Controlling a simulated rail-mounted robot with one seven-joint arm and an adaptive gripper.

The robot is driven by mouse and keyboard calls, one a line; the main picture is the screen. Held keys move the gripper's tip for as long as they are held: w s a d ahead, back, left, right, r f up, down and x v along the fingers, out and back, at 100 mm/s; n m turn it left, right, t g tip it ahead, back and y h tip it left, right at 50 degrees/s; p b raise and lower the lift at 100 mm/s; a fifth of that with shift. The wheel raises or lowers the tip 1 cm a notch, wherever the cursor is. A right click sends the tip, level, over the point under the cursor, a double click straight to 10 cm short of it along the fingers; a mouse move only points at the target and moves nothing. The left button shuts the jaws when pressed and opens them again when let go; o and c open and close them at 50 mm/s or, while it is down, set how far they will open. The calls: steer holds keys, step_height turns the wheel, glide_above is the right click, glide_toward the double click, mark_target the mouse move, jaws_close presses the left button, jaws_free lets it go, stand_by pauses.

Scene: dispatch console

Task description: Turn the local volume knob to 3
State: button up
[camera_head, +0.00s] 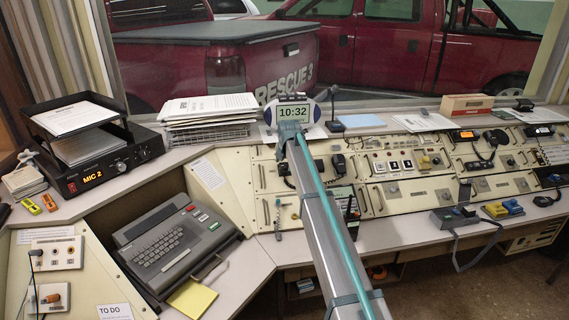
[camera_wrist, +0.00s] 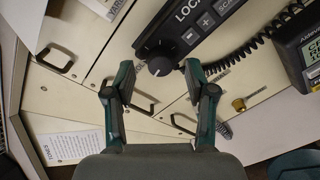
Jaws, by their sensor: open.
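In the wrist view, a dark round knob (camera_wrist: 160,66) with a light pointer mark sits at the near end of a black radio unit (camera_wrist: 195,35). The unit carries partly visible lettering starting "LOC" and plus and minus buttons. My gripper (camera_wrist: 160,69) is open, with one teal-and-black finger to each side of the knob in the picture. I cannot tell whether the fingers touch it or how far above it they are. The number at the pointer is not readable. In the head view, my arm crosses the console and the knob cannot be made out.
A coiled cord (camera_wrist: 237,52) runs beside the radio unit. A dark device with a display (camera_wrist: 307,48) stands at the right, and a brass knob (camera_wrist: 239,104) is below it. Black drawer handles (camera_wrist: 142,105) lie near the fingers. A clock (camera_head: 292,113) stands on the ledge behind.

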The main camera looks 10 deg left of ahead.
steer(key=shift+x, duration=0.85)
